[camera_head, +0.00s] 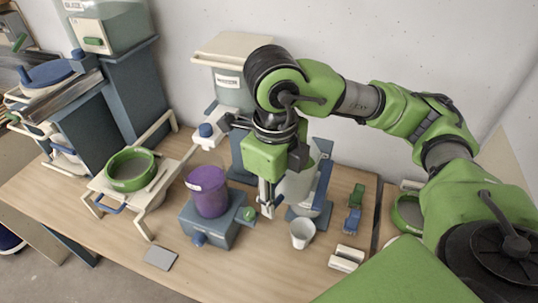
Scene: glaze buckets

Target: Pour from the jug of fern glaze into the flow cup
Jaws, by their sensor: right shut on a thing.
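My right gripper (267,205) points down at the middle of the bench with its fingers close together. It is shut on what looks like the handle of a pale grey jug (297,188), just to its right. The gripper and wrist hide part of the jug, and its contents do not show. A small whitish cup (302,234), which looks like the flow cup, stands upright on the wood in front of the jug. My left gripper is not in view.
A clear container of purple glaze (208,192) sits on a blue-grey machine (222,222), left of the gripper. A green-rimmed sieve (131,168) rests on a cream stand. Small green (357,195) and blue (352,221) items and cream blocks (346,258) lie right.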

